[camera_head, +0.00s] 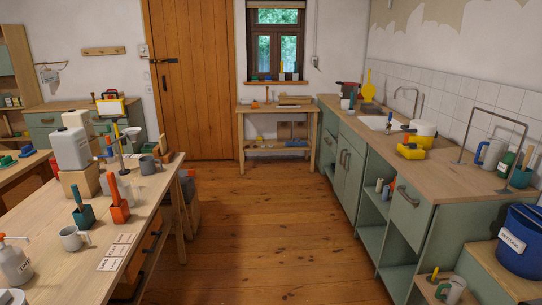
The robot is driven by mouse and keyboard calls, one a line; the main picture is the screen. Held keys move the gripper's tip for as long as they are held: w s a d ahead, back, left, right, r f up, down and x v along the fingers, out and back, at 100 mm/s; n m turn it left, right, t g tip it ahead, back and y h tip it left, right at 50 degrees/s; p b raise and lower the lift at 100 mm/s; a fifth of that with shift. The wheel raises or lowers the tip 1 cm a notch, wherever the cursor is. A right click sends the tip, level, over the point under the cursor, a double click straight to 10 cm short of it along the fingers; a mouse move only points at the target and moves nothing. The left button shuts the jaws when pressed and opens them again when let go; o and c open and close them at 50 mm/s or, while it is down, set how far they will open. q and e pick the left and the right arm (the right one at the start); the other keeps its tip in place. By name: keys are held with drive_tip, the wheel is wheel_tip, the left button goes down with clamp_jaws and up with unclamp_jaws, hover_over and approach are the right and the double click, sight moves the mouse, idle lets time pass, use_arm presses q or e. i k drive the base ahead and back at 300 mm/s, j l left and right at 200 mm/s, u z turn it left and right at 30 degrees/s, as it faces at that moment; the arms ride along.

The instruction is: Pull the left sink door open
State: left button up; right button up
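The sink (376,123) is set into the wooden counter along the right wall, with a curved tap (408,96) behind it. Below it are green cabinet doors, seen at a steep angle, with two upright handles (344,158) close together. The left sink door (338,166) is the farther of this pair, and the nearer door (353,175) is beside it. Both look shut. Neither of my grippers is in view.
The wooden floor (270,235) between the counter and the left workbench (60,270) is clear. A blue bucket (522,240) stands at the right edge.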

sight(343, 145)
drive_tip(key=i+j, duration=0.15)
drive_tip(key=i, duration=1.85)
drive_tip(key=i+l+z, duration=0.15)
drive_tip(key=i+z, duration=0.15)
drive_tip(key=i, duration=0.4)
drive_tip(key=i+z, duration=0.3)
drive_tip(key=i, duration=0.35)
drive_tip(key=i+j+z, duration=0.3)
drive_tip(key=i, duration=0.4)
drive_tip(key=i+j+z, duration=0.1)
drive_tip(key=i+z, duration=0.15)
drive_tip(key=i, duration=0.15)
drive_tip(key=i+j+z, duration=0.15)
drive_tip(key=i+z, duration=0.15)
drive_tip(key=i+j+z, duration=0.25)
drive_tip(key=i, duration=0.25)
